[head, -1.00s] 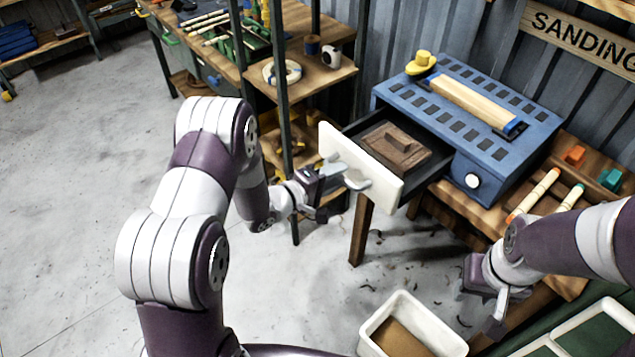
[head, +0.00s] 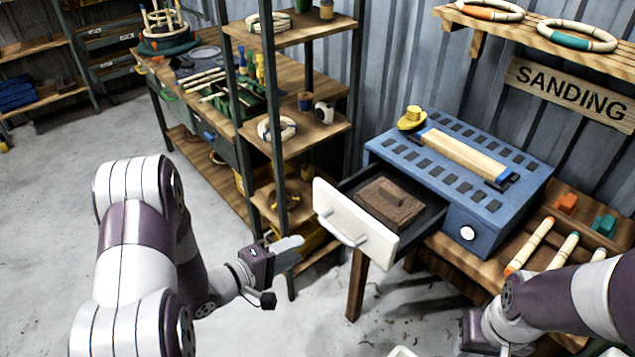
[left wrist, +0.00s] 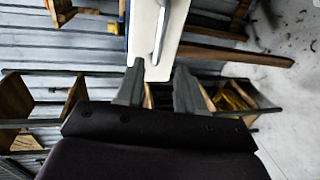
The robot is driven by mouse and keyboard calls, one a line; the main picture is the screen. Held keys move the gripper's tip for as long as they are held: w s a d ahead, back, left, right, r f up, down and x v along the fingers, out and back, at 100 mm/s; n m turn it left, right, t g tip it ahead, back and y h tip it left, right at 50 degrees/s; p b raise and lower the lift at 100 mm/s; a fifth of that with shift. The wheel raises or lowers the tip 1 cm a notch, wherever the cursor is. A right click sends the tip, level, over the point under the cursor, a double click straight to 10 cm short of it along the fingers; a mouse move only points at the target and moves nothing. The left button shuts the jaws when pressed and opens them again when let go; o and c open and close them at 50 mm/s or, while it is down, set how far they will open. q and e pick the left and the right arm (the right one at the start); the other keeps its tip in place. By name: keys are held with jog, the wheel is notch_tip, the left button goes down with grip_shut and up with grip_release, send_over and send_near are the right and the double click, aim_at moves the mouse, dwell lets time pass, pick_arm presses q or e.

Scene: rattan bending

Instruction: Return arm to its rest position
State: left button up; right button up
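My left gripper (head: 287,250) is in front of the open drawer in the head view, apart from the drawer's handle (head: 347,231). In the left wrist view its two fingers (left wrist: 157,88) stand apart with nothing between them, and the white drawer front (left wrist: 150,35) lies beyond. The drawer (head: 352,222) sticks out of the blue sanding unit (head: 470,165) and holds a brown wooden block (head: 389,203). My right arm is at the lower right of the head view; its gripper is at the bottom edge and its fingers are not clear.
A metal shelf rack (head: 283,150) stands left of the drawer, close to my left gripper. A workbench (head: 208,180) with tools is behind it. Rattan poles (head: 563,251) lie at right near my right arm. Grey floor (head: 50,200) at left is clear.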

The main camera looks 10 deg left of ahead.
pick_arm(q)
jog(key=s+a+f+m+g+y, duration=0.6)
jog(key=a+f+m+g+y, duration=0.1)
jog(key=a+f+y, duration=0.15)
jog(key=s+d+r+m+g+y+p, duration=0.1)
jog(key=s+d+r+m+g, duration=0.15)
jog(key=s+r+g, duration=0.4)
jog(key=s+d+r+m+t, duration=0.1)
jog(key=d+r+t, duration=0.1)
jog(key=d+r, duration=0.3)
jog(key=shift+s+d+r+p, duration=0.25)
jog(key=shift+d+r+p, duration=0.05)
jog(key=shift+r+p, duration=0.15)
